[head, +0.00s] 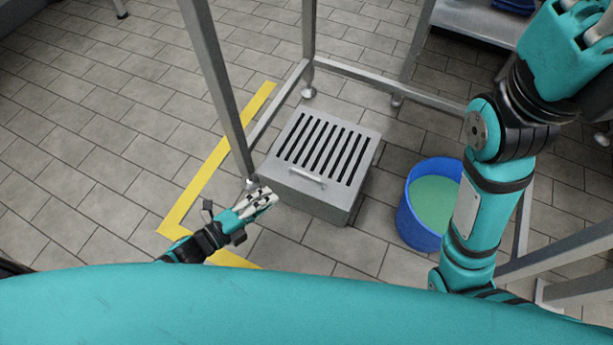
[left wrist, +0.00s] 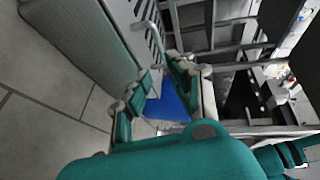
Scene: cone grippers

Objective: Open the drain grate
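The drain grate (head: 325,150) is a grey metal box with a dark slotted top, standing on the tiled floor in the middle of the head view. A pale bar handle (head: 307,178) sits along the near edge of its top. My left gripper (head: 270,196) is just left of the box's near left corner, close to the handle but apart from it. In the left wrist view the gripper (left wrist: 160,75) is open, with nothing between its fingers. The handle (left wrist: 147,30) and the box side (left wrist: 75,35) show beyond the fingers. My right gripper does not show; only that arm does.
A blue bucket (head: 405,217) with green liquid stands right of the box; its blue also shows in the left wrist view (left wrist: 170,103). Metal frame legs (head: 218,80) rise close behind and left of the gripper. Yellow floor tape (head: 205,172) runs at left, with open tiled floor beyond.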

